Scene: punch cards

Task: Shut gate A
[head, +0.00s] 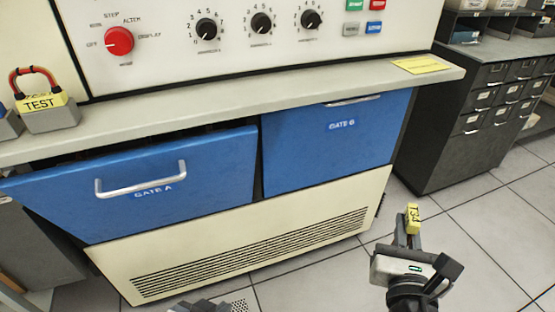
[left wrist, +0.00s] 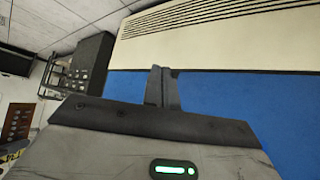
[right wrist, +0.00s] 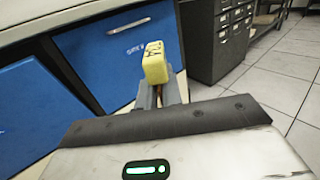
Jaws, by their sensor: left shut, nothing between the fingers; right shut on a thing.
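Gate A (head: 125,205) is a blue front with a silver handle (head: 140,180), at the left under the counter in the head view. It stands out from the cabinet, with a dark gap along its top edge. My left gripper (head: 205,306) shows only in part at the bottom edge of the head view. In the left wrist view its fingers (left wrist: 162,88) are shut and empty, before a blue panel (left wrist: 240,105); whether they touch it I cannot tell. My right gripper (head: 408,232) is shut on a yellow block (head: 413,218) with dark lettering, also in the right wrist view (right wrist: 154,62).
Gate B (head: 325,150), a blue front, sits flush beside gate A. The counter (head: 250,110) juts out above both, below a control panel (head: 260,45). A padlock-like TEST piece (head: 42,105) stands at the left. Grey drawers (head: 480,120) stand right; the floor (head: 490,240) there is clear.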

